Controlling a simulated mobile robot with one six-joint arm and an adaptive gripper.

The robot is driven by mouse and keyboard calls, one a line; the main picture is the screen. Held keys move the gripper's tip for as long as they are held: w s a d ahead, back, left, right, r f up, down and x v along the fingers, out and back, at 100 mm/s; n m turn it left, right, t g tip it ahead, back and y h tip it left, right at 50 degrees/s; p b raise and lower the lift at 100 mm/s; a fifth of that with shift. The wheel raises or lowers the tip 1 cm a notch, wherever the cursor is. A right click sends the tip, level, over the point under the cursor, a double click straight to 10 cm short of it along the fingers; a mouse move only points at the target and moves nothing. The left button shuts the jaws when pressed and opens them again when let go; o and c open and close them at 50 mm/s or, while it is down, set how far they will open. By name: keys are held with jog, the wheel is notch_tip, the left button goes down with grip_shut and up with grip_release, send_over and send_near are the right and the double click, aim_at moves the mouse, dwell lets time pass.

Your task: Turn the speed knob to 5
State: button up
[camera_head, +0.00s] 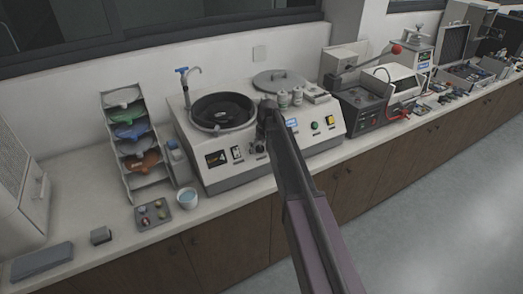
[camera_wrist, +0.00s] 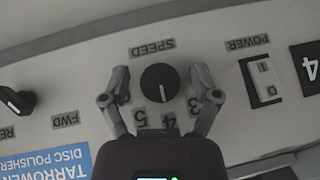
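The black round speed knob (camera_wrist: 160,82) sits under the SPEED label in the wrist view, with the panel turned about upside down. Its white pointer mark faces the numeral 4 (camera_wrist: 169,123); a 5 (camera_wrist: 140,117) and a 3 (camera_wrist: 193,107) flank it. My gripper (camera_wrist: 160,76) is open, one finger on each side of the knob, with a visible gap on both sides. The display (camera_wrist: 309,68) reads 4, and it also shows in the head view (camera_head: 217,158). In the head view, my gripper (camera_head: 267,110) is before the polisher, and its fingers are hard to make out.
The power switch (camera_wrist: 262,82) and a black FWD/REV knob (camera_wrist: 16,101) flank the speed knob. On the polisher (camera_head: 300,142) are a round bowl (camera_head: 222,112) and bottles. A white cup (camera_head: 187,198) and sample tray (camera_head: 152,214) stand in front to the left.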

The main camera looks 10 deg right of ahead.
grip_shut()
jog(key=m+y+b, duration=0.2)
jog(key=m+y, duration=0.1)
jog(key=y, duration=0.1)
jog(key=shift+s+f+b, duration=0.1)
jog(key=shift+f+b, duration=0.15)
jog(key=shift+b, duration=0.15)
jog(key=shift+m+y+b, duration=0.9)
jog(key=shift+m+y, duration=0.1)
jog(key=shift+y, duration=0.1)
jog(key=shift+r+m+y+b, duration=0.2)
jog(key=shift+m+y+b, duration=0.1)
jog(key=shift+y, duration=0.1)
jog(key=shift+o, duration=1.2)
grip_release()
